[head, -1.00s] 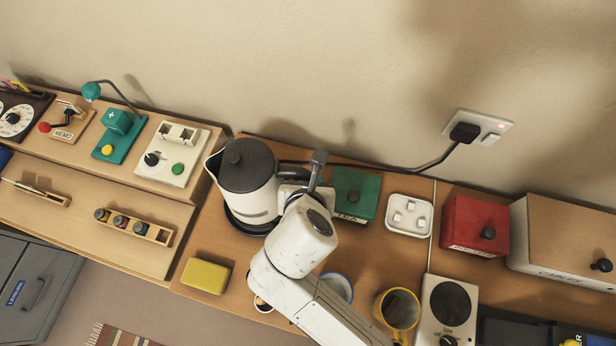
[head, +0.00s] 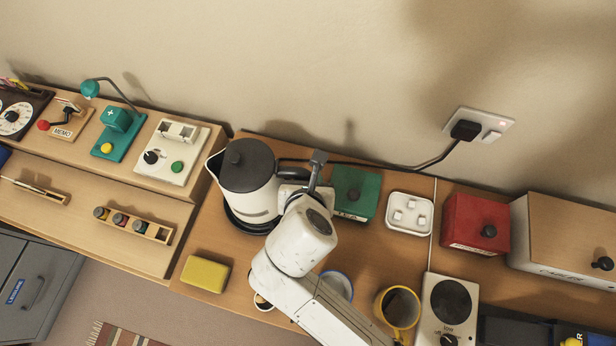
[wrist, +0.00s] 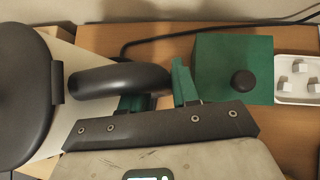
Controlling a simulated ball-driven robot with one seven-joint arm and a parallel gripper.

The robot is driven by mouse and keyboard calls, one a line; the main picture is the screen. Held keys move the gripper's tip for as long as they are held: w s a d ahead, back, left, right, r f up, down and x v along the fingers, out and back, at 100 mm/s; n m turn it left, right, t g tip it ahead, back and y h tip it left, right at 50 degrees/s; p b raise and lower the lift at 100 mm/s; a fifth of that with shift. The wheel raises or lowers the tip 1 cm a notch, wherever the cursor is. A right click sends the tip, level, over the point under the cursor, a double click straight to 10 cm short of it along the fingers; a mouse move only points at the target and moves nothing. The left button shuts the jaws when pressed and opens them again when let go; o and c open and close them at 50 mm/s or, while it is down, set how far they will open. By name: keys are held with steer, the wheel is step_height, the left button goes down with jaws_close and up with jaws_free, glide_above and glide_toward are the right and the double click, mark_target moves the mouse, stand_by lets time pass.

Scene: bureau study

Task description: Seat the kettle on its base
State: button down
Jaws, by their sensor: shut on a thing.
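The kettle (head: 249,186) is cream with a dark lid and a black handle. It stands upright at the left of the desk top, over its dark round base (head: 246,224), whose rim shows below it. I cannot tell whether the kettle is fully down on the base. My gripper (head: 300,178) is at the kettle's right side, shut on the black handle. In the wrist view the handle (wrist: 120,80) lies between the green fingers of my gripper (wrist: 155,92), and the kettle's lid (wrist: 25,85) is at the left.
A green tea box (head: 356,190) stands close right of my gripper, then a white tray (head: 410,222) and a red box (head: 474,224). A power cord runs behind to the wall socket (head: 478,133). A yellow sponge (head: 204,274) and a yellow mug (head: 398,308) are in front.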

steer(key=shift+r, duration=0.1)
steer(key=c, duration=1.1)
jaws_free()
steer(key=shift+f, duration=0.25)
steer(key=p+v, duration=0.3)
steer(key=v, duration=0.8)
steer(key=shift+r+p, duration=0.1)
steer(key=shift+p, duration=0.2)
